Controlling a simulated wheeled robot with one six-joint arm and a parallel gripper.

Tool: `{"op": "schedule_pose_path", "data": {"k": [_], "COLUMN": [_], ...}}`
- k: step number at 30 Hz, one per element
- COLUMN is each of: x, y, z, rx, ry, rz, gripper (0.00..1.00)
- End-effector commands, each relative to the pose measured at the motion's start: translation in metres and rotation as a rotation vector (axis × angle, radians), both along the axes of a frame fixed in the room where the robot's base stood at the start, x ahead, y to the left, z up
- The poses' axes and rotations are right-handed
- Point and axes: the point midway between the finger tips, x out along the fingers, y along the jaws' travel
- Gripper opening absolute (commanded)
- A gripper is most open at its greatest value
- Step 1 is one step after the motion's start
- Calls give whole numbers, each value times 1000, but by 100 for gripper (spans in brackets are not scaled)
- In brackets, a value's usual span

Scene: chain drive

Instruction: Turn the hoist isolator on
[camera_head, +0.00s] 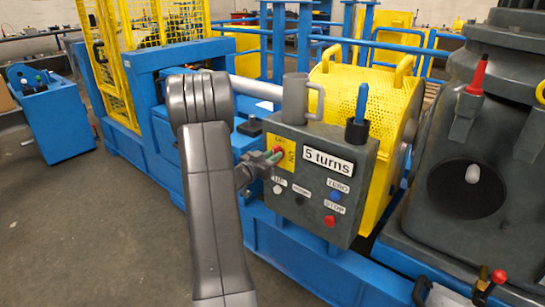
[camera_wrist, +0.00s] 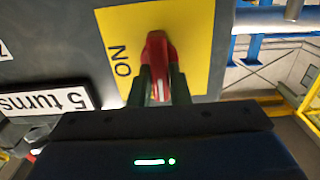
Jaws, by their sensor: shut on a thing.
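The isolator is a red handle (camera_wrist: 157,48) on a yellow plate (camera_wrist: 196,22). In the wrist view the handle runs up and down the picture, with the word ON to its left rather than at its end. My gripper (camera_wrist: 162,84) is shut on the handle, one dark finger on each side. In the head view my gripper (camera_head: 270,161) is at the left side of the grey control box (camera_head: 318,207), in front of the yellow plate (camera_head: 291,157). The handle's red (camera_head: 278,149) shows just above the fingers. Part of the plate is hidden behind my gripper.
The box front has a "5 turns" label (camera_head: 328,160), a blue button (camera_head: 336,196) and a red stop button (camera_head: 330,221). A grey mug (camera_head: 295,98) and a blue-handled tool (camera_head: 357,117) stand on top. A yellow mesh guard (camera_head: 347,95) is behind.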

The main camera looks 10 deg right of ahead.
Motion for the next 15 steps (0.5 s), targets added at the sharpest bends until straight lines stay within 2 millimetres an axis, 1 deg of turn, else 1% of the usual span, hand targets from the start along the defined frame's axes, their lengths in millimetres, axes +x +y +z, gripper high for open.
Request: {"op": "schedule_pose_path", "data": {"k": [8, 15], "x": [-1, -2], "y": [-1, -1], "z": [-3, -5], "rx": [64, 184], "ry": [-82, -236], "rz": [-1, 0], "gripper": [0, 0]}}
